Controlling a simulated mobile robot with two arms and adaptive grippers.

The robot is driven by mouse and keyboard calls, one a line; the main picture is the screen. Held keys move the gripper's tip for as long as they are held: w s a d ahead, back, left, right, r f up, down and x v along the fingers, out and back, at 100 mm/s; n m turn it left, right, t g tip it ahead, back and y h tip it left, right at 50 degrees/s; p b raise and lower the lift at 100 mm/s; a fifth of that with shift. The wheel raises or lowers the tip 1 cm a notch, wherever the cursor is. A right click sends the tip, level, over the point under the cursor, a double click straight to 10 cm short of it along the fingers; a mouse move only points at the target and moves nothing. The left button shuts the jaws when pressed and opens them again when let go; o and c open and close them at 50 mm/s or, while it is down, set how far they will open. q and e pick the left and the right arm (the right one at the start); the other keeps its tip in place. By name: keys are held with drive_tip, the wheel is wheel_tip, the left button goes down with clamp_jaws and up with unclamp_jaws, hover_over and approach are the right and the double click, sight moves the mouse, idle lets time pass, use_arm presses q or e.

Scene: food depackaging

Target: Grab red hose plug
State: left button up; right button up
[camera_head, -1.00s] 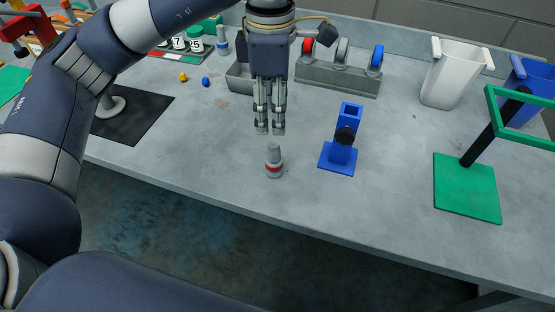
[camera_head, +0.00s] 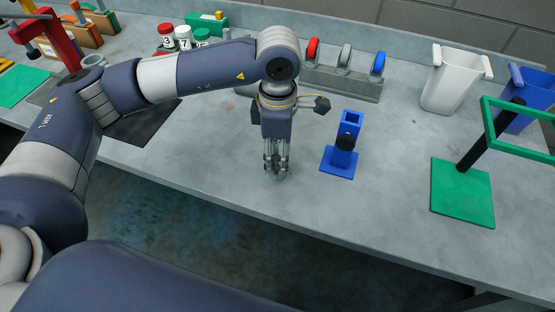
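My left gripper (camera_head: 276,171) points straight down at the front middle of the grey table. Its fingers are around the small grey plug (camera_head: 279,178), which stands upright near the table's front edge. The fingers hide most of the plug, and its red band does not show clearly now. I cannot tell whether the fingers are closed on it or only beside it. My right gripper is not in view.
A blue stand (camera_head: 338,163) with a black knob is close on the right. Behind is a grey rack (camera_head: 340,82) with red, grey and blue wheels. A white bin (camera_head: 453,78) and a green-based stand (camera_head: 462,193) are further right. Bare table lies between the stands.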

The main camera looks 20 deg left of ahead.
use_arm(q)
drive_tip(key=shift+c, duration=0.3)
clamp_jaws()
drive_tip(key=shift+r, duration=0.1)
